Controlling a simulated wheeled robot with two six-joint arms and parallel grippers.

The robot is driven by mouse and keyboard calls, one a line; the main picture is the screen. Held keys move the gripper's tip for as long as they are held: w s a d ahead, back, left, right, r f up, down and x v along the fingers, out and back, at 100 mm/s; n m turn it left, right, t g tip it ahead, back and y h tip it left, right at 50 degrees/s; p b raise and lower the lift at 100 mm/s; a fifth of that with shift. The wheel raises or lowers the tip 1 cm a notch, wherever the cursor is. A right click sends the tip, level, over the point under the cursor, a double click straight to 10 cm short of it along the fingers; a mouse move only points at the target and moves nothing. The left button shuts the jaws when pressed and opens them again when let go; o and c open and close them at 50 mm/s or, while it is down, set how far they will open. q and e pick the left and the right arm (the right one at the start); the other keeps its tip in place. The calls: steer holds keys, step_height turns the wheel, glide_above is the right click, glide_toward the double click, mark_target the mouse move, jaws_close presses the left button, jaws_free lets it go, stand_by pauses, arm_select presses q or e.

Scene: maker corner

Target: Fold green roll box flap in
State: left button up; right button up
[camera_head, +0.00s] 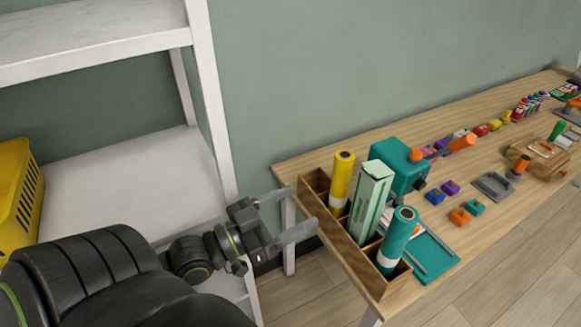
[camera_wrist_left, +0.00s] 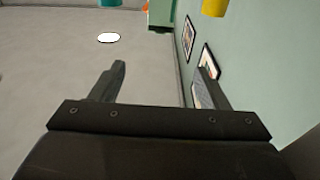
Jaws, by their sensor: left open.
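The green roll box (camera_head: 370,203) is a tall pale green carton. It stands upright in the wooden holder (camera_head: 335,232) at the table's near left corner, between a yellow roll (camera_head: 342,178) and a teal roll (camera_head: 398,240). Its top looks lighter, but how its flap sits is too small to tell. My left gripper (camera_head: 303,209) is open and empty, left of the holder and apart from the box. In the left wrist view, my two fingers (camera_wrist_left: 162,66) are spread with nothing between them. A green piece, perhaps the box (camera_wrist_left: 160,14), shows at the top edge. My right gripper is not in view.
A teal machine (camera_head: 398,160) with an orange handle stands behind the box. Small coloured blocks (camera_head: 450,188) and a teal mat (camera_head: 435,258) lie to its right. A white shelf (camera_head: 120,180) with a yellow crate (camera_head: 18,195) stands left of the table.

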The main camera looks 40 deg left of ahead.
arm_select(q)
steer(key=shift+w+r, duration=0.1)
steer(key=shift+r, duration=0.15)
steer(key=shift+c, duration=1.4)
steer(key=w+r+p, duration=0.1)
steer(key=p, duration=0.1)
steer(key=w+d+r+p, duration=0.1)
steer(key=w+r+p, duration=0.3)
steer(key=shift+d+r, duration=0.25)
steer(key=shift+d, duration=0.15)
steer(key=c, duration=1.2)
steer(key=p+x, duration=0.1)
steer(key=x, duration=0.2)
steer(key=p+x, duration=0.1)
steer(key=x, duration=0.2)
steer(key=p+x, duration=0.1)
steer(key=x, duration=0.3)
steer(key=shift+r+p, duration=0.25)
steer(key=shift+p, duration=0.15)
jaws_close()
step_height(320, 180, down, 4)
steer(key=shift+s+f+b, duration=0.15)
steer(key=shift+f+b, duration=0.05)
steer(key=shift+b, duration=0.75)
